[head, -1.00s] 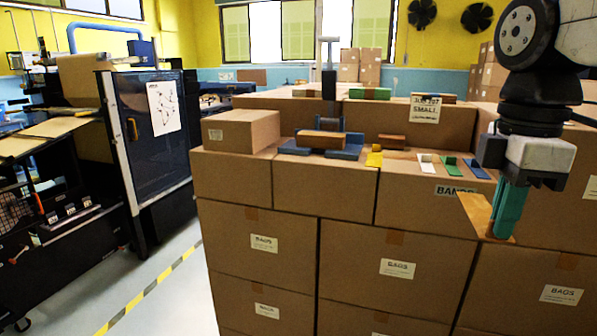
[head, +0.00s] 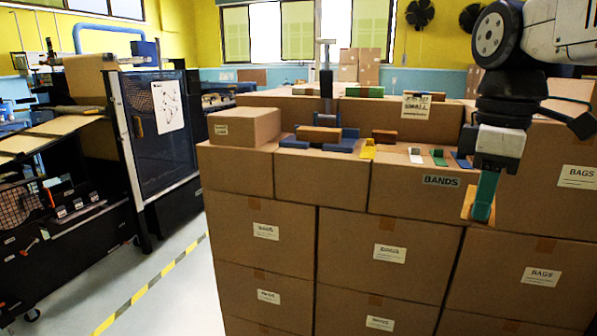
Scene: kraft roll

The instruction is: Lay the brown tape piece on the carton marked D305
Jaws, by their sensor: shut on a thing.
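My gripper (head: 484,204), with green fingers, hangs at the right in front of the carton stack. It is shut on a tan-brown flat piece, the brown tape piece (head: 468,203), which shows left of the fingers and is partly hidden by them. I cannot read D305 on any carton. A small closed carton (head: 244,126) stands on top of the stack at the left, with a small label too small to read. The piece is well to the right of this carton.
Stacked cartons (head: 340,240) fill the middle; readable labels say BAGS, BANDS and SMALL. On top sit a blue holder with a brown block (head: 319,134), a yellow piece (head: 367,149) and small coloured pieces. A dark machine (head: 155,130) stands left, beside open floor with a striped line.

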